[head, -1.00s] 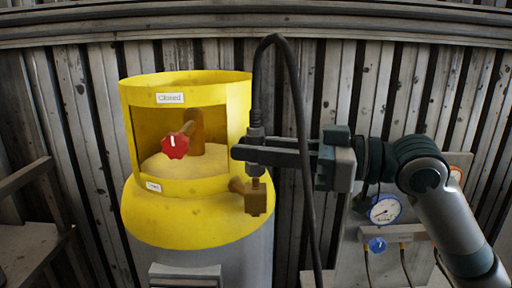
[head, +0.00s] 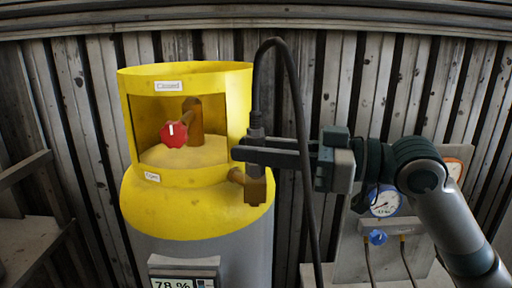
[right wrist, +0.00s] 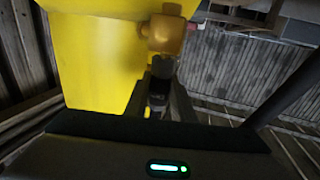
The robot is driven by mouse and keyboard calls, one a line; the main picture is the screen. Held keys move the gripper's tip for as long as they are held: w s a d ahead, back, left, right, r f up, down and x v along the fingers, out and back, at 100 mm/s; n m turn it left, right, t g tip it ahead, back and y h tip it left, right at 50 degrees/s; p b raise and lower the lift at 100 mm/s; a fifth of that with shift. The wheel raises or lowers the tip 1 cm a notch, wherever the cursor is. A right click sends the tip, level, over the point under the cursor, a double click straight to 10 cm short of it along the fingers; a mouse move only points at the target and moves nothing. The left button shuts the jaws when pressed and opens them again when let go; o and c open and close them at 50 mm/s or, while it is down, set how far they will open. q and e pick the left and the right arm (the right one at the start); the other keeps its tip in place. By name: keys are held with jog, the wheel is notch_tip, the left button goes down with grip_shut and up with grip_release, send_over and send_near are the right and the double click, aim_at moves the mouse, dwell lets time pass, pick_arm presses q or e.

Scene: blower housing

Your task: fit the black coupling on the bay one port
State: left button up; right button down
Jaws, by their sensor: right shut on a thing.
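The black coupling (head: 256,130) is on the end of a black hose that loops up and over. My right gripper (head: 248,154) is shut on it and holds it upright directly above the brass port (head: 256,190) on the right side of the yellow-topped cylinder. My left gripper is not in view.
The yellow collar (head: 190,178) has a red knob (head: 173,134) in its opening. A display (head: 184,272) reads 78 %. A panel with a blue-rimmed gauge (head: 385,203) and blue knob (head: 376,237) is at the right. A shelf (head: 25,225) stands at the left.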

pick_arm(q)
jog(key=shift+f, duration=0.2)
pick_arm(e)
jog(key=shift+d+f, duration=0.15)
jog(key=shift+f, duration=0.25)
jog(key=c, duration=1.4)
grip_release()
jog(key=shift+s, duration=0.1)
jog(key=shift+c, duration=0.2)
pick_arm(q)
jog(key=shift+b, duration=0.3)
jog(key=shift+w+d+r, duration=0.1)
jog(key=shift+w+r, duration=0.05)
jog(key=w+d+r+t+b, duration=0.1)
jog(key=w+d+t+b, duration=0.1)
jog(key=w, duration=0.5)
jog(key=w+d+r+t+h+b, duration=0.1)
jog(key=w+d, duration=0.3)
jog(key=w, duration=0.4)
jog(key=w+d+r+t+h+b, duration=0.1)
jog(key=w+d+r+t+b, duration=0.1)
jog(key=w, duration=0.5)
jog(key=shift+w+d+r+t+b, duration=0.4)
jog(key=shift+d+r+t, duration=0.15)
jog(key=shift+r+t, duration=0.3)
pick_arm(e)
jog(key=v, duration=1.7)
jog(key=shift+d, duration=0.3)
